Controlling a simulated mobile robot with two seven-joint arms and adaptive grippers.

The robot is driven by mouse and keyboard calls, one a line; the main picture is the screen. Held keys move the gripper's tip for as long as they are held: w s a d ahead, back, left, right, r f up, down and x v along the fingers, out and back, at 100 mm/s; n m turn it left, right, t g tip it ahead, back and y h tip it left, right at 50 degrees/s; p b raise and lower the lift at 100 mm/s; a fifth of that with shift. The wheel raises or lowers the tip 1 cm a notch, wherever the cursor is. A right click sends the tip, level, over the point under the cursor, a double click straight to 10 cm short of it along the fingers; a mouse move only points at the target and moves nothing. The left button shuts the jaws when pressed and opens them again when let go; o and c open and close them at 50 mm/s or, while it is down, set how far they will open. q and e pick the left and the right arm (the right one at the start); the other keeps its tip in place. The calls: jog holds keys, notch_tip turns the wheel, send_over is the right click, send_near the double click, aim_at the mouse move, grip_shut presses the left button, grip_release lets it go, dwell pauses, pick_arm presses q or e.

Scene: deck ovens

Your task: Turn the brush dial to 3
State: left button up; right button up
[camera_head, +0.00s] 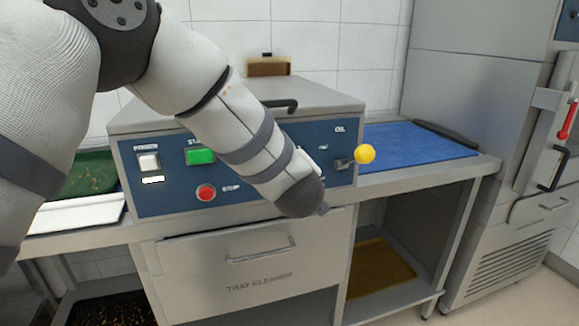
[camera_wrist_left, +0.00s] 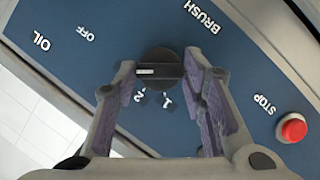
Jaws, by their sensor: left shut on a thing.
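The brush dial (camera_wrist_left: 158,56) is a black knob on the blue panel in the left wrist view. My left gripper (camera_wrist_left: 159,69) is shut on it, with one finger on each side. The white mark on the dial points left in that view, toward the left finger. The numerals 1 and 2 show below the dial; no 3 is visible, and the finger covers the panel at the mark's end. In the head view my left arm reaches across the panel (camera_head: 168,196) and hides the dial and the gripper. My right gripper is not in view.
A red stop button (camera_wrist_left: 292,128) is beside the gripper. A green start button (camera_head: 201,156) and a white power switch (camera_head: 149,162) are on the panel's left. An oil lever with a yellow knob (camera_head: 365,154) sticks out at right. A drawer handle (camera_head: 262,252) is below.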

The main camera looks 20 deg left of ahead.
pick_arm(q)
jog(key=o, duration=1.2)
jog(key=shift+c, duration=0.2)
jog(key=v, duration=1.2)
